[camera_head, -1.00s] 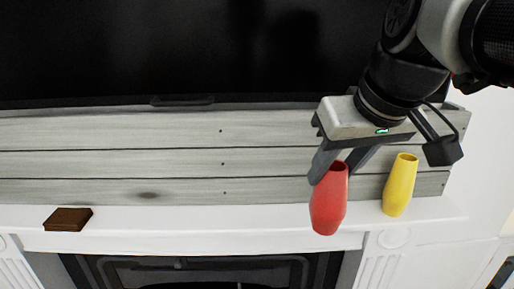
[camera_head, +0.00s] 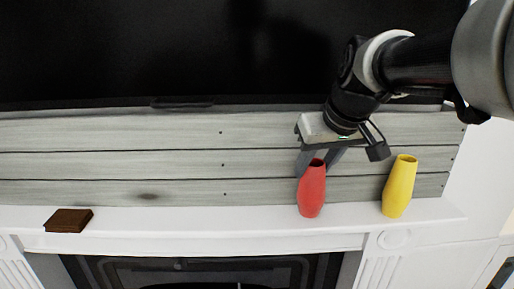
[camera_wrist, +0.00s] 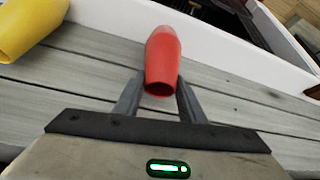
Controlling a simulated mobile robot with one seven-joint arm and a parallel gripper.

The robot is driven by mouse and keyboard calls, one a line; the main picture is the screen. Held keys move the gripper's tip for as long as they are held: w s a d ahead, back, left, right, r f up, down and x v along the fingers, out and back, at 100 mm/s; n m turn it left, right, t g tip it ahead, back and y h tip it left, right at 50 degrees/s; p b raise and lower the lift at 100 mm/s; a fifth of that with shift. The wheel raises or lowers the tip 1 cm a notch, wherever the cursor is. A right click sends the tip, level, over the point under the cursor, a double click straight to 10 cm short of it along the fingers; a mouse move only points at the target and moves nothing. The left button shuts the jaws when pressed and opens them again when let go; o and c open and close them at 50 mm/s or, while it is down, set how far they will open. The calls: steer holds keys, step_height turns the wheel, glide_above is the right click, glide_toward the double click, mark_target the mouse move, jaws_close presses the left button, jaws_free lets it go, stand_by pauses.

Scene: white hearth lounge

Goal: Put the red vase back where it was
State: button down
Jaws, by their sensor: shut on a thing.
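The red vase (camera_head: 312,190) is upright at the right part of the white mantel shelf (camera_head: 200,219), left of the yellow vase. Its base appears at the shelf's level; I cannot tell whether it touches. My gripper (camera_head: 318,163) comes from above and behind and is shut on the red vase near its top. In the wrist view the red vase (camera_wrist: 162,58) stands between my two fingers (camera_wrist: 158,98), with its open rim towards the camera.
A yellow vase (camera_head: 399,187) stands on the shelf to the right; it also shows in the wrist view (camera_wrist: 28,28). A small brown box (camera_head: 68,220) lies at the shelf's left. Grey planks (camera_head: 110,160) and a black screen (camera_head: 130,50) are behind. The shelf between box and red vase is clear.

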steer(key=shift+x, duration=0.85)
steer(key=shift+s+d, duration=0.1)
steer(key=shift+s, duration=0.05)
steer(key=shift+f, duration=0.1)
steer(key=shift+f, duration=0.2)
steer(key=c, duration=1.1)
jaws_free()
steer(key=shift+r, duration=0.1)
